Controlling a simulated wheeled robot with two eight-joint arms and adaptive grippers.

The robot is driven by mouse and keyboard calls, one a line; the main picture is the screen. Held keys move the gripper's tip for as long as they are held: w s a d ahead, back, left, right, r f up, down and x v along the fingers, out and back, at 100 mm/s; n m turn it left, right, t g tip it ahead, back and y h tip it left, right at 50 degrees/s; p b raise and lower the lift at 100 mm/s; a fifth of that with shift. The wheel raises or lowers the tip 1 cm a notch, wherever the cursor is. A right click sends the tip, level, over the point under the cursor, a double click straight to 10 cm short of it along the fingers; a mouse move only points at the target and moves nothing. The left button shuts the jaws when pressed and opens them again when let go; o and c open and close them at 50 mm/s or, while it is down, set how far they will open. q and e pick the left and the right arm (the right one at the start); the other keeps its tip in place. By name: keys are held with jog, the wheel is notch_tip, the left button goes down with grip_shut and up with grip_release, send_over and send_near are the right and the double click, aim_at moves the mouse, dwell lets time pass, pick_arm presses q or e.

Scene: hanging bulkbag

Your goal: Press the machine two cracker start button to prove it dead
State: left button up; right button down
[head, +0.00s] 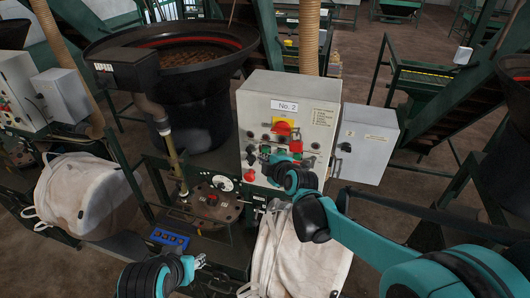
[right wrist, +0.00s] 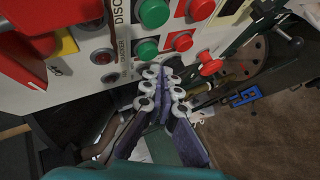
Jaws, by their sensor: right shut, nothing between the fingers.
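The machine two control box (head: 254,110) is a light grey panel marked "No. 2" in the middle of the head view. In the right wrist view, a green button (right wrist: 147,49) sits beside small lettering that seems to read CRACKER. Another green button (right wrist: 154,11) is beside the DISC lettering, with red buttons (right wrist: 182,41) alongside. My right gripper (right wrist: 163,74) is shut and empty, its tips close to the CRACKER green button; I cannot tell whether they touch. In the head view my right wrist partly covers the buttons. My left gripper (head: 200,262) is low at the front, its opening unclear.
A red mushroom button (right wrist: 208,63) sticks out near my right fingers. A red and yellow switch (head: 283,128) is higher on the box. A smaller grey box (head: 366,145) adjoins at right. White bulk bags (head: 85,195) and a dark hopper (head: 205,100) stand around.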

jog(key=shift+w, duration=0.15)
dwell(0.4)
jog(key=shift+w+d, duration=0.15)
jog(key=shift+w, duration=0.15)
jog(key=shift+w+d+b, duration=0.15)
jog(key=shift+w+b, duration=0.15)
jog(key=shift+w, duration=0.1)
dwell(0.8)
jog(key=shift+s, duration=0.1)
jog(key=shift+s+a, duration=0.25)
jog(key=shift+s, duration=0.45)
jog(key=shift+s+a, duration=0.25)
jog(key=shift+s, duration=0.55)
jog(key=shift+s+a, duration=0.3)
jog(key=shift+s, duration=0.5)
jog(key=shift+s+a, duration=0.25)
jog(key=shift+s, duration=0.55)
